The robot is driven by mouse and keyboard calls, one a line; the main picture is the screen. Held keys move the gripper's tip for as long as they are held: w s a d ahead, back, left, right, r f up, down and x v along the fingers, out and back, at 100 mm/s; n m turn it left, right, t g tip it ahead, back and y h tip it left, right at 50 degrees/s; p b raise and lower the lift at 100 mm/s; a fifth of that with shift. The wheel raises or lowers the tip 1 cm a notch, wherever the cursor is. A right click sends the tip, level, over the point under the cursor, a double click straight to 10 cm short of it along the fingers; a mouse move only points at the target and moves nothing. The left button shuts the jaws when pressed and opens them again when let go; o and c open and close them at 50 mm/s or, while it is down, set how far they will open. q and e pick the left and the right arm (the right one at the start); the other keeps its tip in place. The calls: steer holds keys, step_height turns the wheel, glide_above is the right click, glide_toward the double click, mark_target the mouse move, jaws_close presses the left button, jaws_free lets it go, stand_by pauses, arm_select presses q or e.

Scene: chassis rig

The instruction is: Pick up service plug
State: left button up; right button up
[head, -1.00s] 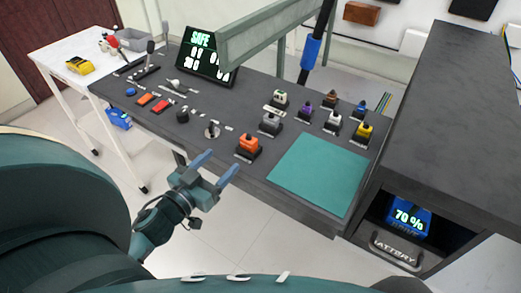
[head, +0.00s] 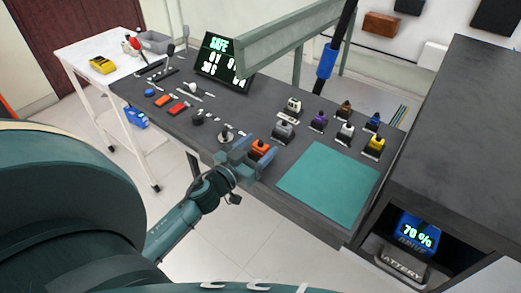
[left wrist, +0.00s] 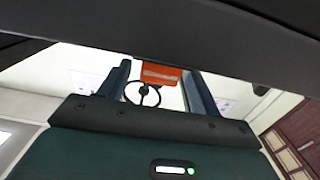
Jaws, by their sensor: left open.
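An orange plug (head: 260,148), which I take to be the service plug, sits in a dark base near the bench's front edge in the head view. My left gripper (head: 252,157) is open at this plug, with its fingers partly covering it. In the left wrist view the orange block (left wrist: 160,73) shows between the two open fingers (left wrist: 160,88). I cannot tell whether either finger touches it. My right gripper is not in view.
Several other coloured plugs, such as a grey one (head: 283,131) and a yellow one (head: 374,144), stand behind and to the right. A teal mat (head: 328,185) lies clear on the bench. A green-grey beam (head: 285,38) crosses above. A screen (head: 222,62) reads SAFE.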

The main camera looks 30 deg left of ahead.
arm_select(q)
steer(key=w, duration=0.3)
steer(key=shift+w+d+f, duration=0.1)
steer(key=shift+d, duration=0.15)
steer(key=shift+c, duration=0.2)
steer(key=c, duration=1)
